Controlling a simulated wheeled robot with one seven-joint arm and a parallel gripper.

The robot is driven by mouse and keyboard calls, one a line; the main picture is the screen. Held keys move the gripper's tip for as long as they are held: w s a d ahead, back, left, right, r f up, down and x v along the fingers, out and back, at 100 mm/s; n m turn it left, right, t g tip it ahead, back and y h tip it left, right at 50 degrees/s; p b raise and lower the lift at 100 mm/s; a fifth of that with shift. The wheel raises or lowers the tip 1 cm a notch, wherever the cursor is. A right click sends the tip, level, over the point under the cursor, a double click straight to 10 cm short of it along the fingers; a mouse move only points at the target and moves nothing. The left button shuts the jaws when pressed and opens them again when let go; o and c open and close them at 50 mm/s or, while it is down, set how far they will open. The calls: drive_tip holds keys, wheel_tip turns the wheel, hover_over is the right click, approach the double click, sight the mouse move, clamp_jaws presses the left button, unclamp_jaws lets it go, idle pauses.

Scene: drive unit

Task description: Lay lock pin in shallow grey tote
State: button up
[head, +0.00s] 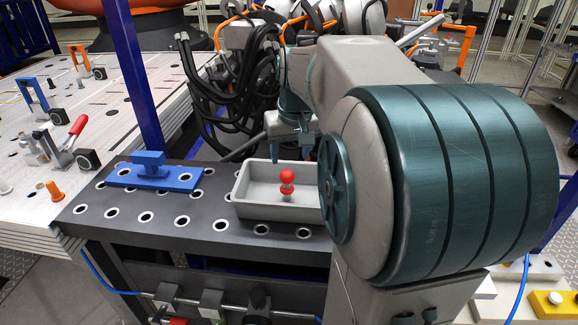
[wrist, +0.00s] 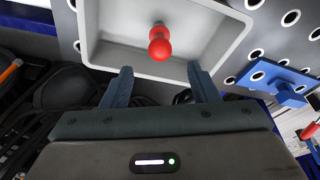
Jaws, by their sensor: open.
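The red lock pin (head: 287,183) stands upright in the shallow grey tote (head: 262,212), with a round knob on top. In the wrist view the lock pin (wrist: 159,42) shows inside the tote (wrist: 228,51), beyond my fingertips. My gripper (head: 292,153) is above the tote's back side in the head view. In the wrist view my gripper (wrist: 160,69) has its two fingers spread wide with nothing between them. The pin is apart from both fingers. My arm hides the tote's right end in the head view.
The tote sits on a dark perforated bench (head: 145,215). A blue fixture plate with a raised block (head: 153,176) lies left of it. A blue post (head: 132,70) rises behind the bench. A light worktable with clamps (head: 62,145) is at the left.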

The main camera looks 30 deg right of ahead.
drive_tip(key=s+a+f+n, duration=0.1)
drive_tip(key=s+a+f, duration=0.3)
drive_tip(key=s+a, duration=0.2)
drive_tip(key=s+a+f+n, duration=0.1)
drive_tip(key=s+a+f, duration=0.3)
drive_tip(key=s+a, duration=0.3)
drive_tip(key=s, duration=0.3)
drive_tip(key=shift+s+a+f+y, duration=0.2)
drive_tip(key=shift+f+y, duration=0.1)
drive_tip(key=shift+f, duration=0.05)
drive_tip(key=shift+c, duration=0.3)
